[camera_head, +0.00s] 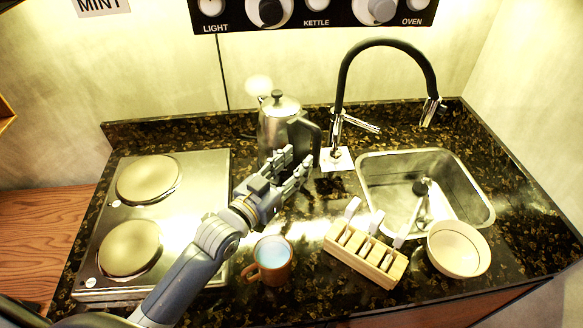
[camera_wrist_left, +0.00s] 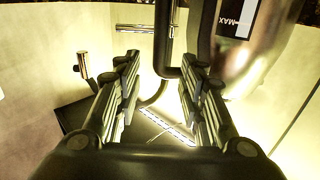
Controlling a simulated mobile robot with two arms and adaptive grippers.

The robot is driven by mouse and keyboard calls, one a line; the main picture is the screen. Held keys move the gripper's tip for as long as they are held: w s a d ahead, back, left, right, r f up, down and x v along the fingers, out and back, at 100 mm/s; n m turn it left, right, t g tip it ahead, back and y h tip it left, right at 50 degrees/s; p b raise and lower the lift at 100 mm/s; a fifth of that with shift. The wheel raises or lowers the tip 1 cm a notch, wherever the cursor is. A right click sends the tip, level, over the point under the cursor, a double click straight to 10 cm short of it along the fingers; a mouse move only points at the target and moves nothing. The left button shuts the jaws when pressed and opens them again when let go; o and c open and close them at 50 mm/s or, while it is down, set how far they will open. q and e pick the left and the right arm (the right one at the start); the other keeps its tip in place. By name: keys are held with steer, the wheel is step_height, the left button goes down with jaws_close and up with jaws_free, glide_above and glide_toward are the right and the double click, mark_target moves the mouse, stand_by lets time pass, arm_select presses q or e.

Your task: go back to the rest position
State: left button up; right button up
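My left gripper (camera_head: 298,172) reaches in from the lower left, with its fingertips just in front of the silver kettle (camera_head: 273,128) and its black handle. In the left wrist view the two fingers of this gripper (camera_wrist_left: 159,72) stand well apart with nothing held between them. The kettle body (camera_wrist_left: 238,45), with a MAX mark, shows at the upper right there, and the dark handle (camera_wrist_left: 160,45) lies beyond the fingers. I cannot tell whether a finger touches the handle. The kettle stands upright on the counter. My right gripper is in neither view.
A two-plate hob (camera_head: 190,235) is on the left. A brown mug (camera_head: 270,262) with pale blue contents stands near my left forearm. A wooden rack (camera_head: 365,252), a bowl (camera_head: 459,249), a sink (camera_head: 478,205) and a black tap (camera_head: 388,42) are to the right.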

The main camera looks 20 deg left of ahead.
arm_select(q)
steer(key=shift+s+a, duration=0.1)
steer(key=shift+s, duration=0.25)
